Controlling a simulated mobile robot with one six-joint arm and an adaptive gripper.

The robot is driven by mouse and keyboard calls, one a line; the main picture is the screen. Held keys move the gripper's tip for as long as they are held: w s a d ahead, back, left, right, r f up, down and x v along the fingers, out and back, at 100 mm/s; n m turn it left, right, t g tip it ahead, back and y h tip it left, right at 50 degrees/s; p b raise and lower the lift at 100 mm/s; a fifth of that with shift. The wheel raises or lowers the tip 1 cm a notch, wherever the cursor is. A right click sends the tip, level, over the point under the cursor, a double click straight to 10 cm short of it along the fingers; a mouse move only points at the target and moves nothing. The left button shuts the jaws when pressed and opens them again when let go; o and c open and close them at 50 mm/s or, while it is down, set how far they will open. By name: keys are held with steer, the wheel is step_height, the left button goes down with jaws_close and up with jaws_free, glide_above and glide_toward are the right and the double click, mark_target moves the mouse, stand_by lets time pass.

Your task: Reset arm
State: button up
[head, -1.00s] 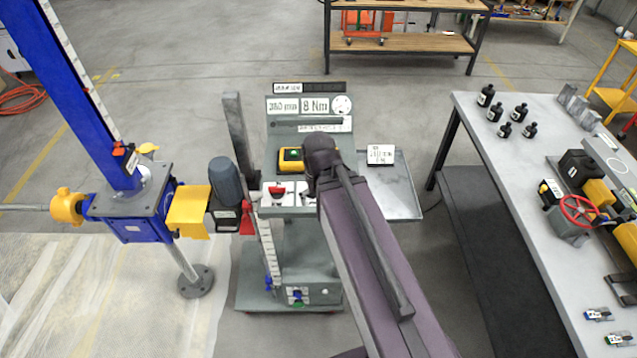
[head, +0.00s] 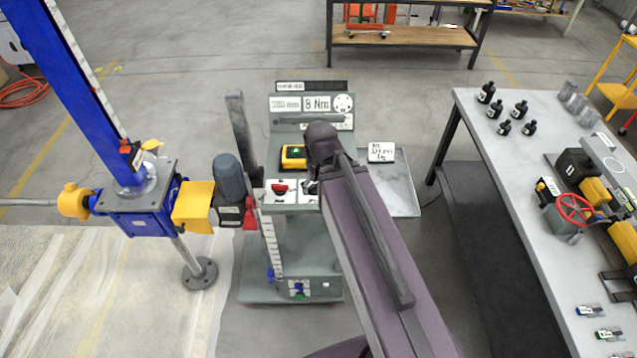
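My arm (head: 375,265) reaches up from the bottom of the head view, and its dark joint (head: 322,142) is in front of the grey console cart (head: 335,122). My gripper (head: 311,188) is almost wholly hidden behind the arm. Only a small dark piece shows by the panel, and I cannot be sure it is a fingertip. Whether it is open, shut or holding anything cannot be seen. The blue screw jack (head: 130,215) stands at the left with its tall blue column (head: 75,90), yellow coupling and grey motor (head: 230,178).
The console carries a red switch (head: 280,188), a yellow box (head: 293,157) and a display reading 8 Nm. A side tray (head: 398,190) holds a white label block. A workbench (head: 500,175) with black bottles and a red handwheel (head: 574,209) is at right. Floor between is clear.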

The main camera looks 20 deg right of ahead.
steer(key=shift+f, duration=0.1)
step_height(320, 180, down, 9)
steer(key=b, duration=0.9)
steer(key=shift+f, duration=0.15)
steer(key=c, duration=0.6)
